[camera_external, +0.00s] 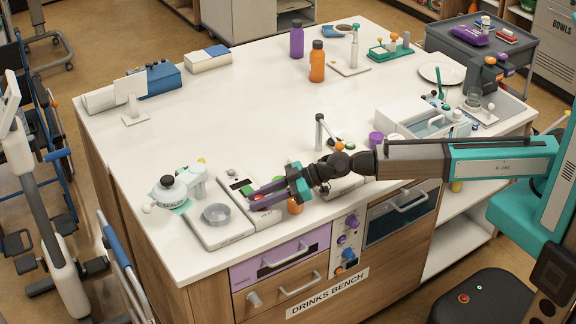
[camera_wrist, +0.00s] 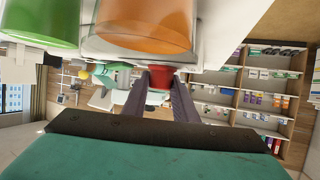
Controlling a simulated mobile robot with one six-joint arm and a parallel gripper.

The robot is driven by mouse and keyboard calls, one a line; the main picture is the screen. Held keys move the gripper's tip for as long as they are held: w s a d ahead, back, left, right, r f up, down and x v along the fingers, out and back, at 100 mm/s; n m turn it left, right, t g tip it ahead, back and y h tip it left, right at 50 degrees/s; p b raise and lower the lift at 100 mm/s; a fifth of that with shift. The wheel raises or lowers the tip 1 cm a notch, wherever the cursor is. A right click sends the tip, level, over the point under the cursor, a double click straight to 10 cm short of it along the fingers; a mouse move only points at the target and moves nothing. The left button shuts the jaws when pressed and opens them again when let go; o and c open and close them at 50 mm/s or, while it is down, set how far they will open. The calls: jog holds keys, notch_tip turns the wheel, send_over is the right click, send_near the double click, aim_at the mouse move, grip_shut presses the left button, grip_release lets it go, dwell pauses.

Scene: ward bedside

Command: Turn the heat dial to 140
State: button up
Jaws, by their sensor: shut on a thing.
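My gripper (camera_external: 252,200) reaches left, low over the front of the white bench. In the wrist view its two dark fingers (camera_wrist: 160,84) are closed on the sides of a small red round knob (camera_wrist: 160,77). I take this knob for the heat dial, but no scale or number is readable. A large green piece (camera_wrist: 40,22) and an orange one (camera_wrist: 145,25) stand close to the wrist camera.
A slim metal tap (camera_external: 319,132) rises behind my wrist. Purple and blue knobs (camera_external: 349,253) sit on the bench front. The bench's middle is clear.

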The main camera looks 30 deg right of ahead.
jog(key=shift+w+d+m+t+h+p, duration=0.25)
jog(key=shift+m+t+p, duration=0.3)
jog(key=shift+p, duration=1.85)
jog(key=shift+s+a+t+p, duration=0.15)
jog(key=shift+t+p, duration=0.1)
jog(key=shift+p, duration=0.8)
jog(key=o, duration=1)
jog(key=shift+o, duration=0.2)
jog(key=shift+a, duration=0.1)
jog(key=shift+s, duration=0.1)
jog(key=b+v, duration=0.4)
jog(key=v, duration=0.9)
jog(key=shift+s+d+r+b, duration=0.2)
jog(key=shift+d+b, duration=0.1)
